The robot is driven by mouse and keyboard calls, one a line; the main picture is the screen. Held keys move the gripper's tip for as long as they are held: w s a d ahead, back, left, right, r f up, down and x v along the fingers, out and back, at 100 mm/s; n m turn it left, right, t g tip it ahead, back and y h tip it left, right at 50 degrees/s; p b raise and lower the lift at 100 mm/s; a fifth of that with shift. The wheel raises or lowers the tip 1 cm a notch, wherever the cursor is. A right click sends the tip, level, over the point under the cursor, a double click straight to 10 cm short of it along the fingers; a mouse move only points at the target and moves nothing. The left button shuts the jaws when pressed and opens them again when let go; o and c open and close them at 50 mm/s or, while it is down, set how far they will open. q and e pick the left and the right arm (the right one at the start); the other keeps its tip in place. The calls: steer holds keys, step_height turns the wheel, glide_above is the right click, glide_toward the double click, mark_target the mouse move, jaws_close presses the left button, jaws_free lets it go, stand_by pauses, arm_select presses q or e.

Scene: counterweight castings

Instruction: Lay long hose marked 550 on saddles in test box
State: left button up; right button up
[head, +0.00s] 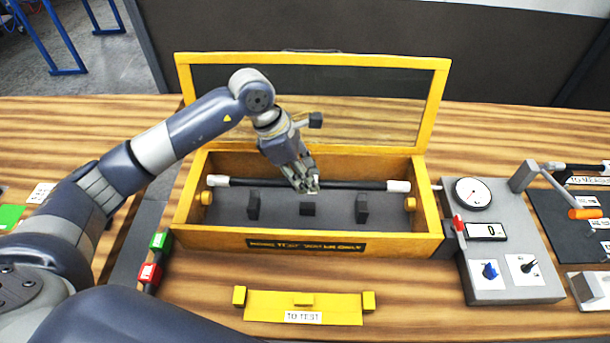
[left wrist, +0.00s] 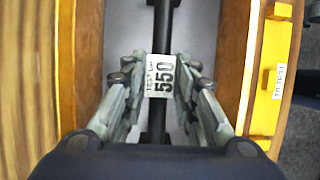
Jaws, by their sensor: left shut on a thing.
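The long black hose (head: 360,185) with white end fittings lies across the inside of the open yellow test box (head: 210,240). In the left wrist view its white label (left wrist: 159,76) reads 550. My left gripper (head: 308,186) is shut on the hose at the label, near its middle, and the hose (left wrist: 158,125) runs between the fingers. Black saddles (head: 253,205) stand on the grey box floor, with another to the right (head: 362,208) and a lower block (head: 307,209) between them. The hose appears behind or above the saddles; contact cannot be told. My right gripper is not in view.
The box's clear-paned lid (head: 440,85) stands open at the back. A yellow "TO TEST" rack (head: 270,306) in front is empty. A gauge panel (head: 510,265) stands right, and green and red buttons (head: 150,274) stand left. A "TO MEASURE" area lies far right.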

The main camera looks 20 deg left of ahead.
arm_select(q)
steer(key=shift+f+b, duration=0.3)
steer(key=shift+f, duration=0.1)
steer(key=shift+f+b, duration=0.3)
step_height(320, 180, down, 4)
steer(key=b, duration=0.4)
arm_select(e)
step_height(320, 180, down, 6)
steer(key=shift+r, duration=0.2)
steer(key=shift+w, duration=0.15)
arm_select(q)
steer(key=shift+b, duration=0.85)
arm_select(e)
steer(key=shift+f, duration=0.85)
arm_select(q)
steer(key=shift+f+b, duration=0.8)
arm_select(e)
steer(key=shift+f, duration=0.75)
arm_select(q)
steer(key=o, duration=1.1)
steer(key=shift+s+r, duration=0.1)
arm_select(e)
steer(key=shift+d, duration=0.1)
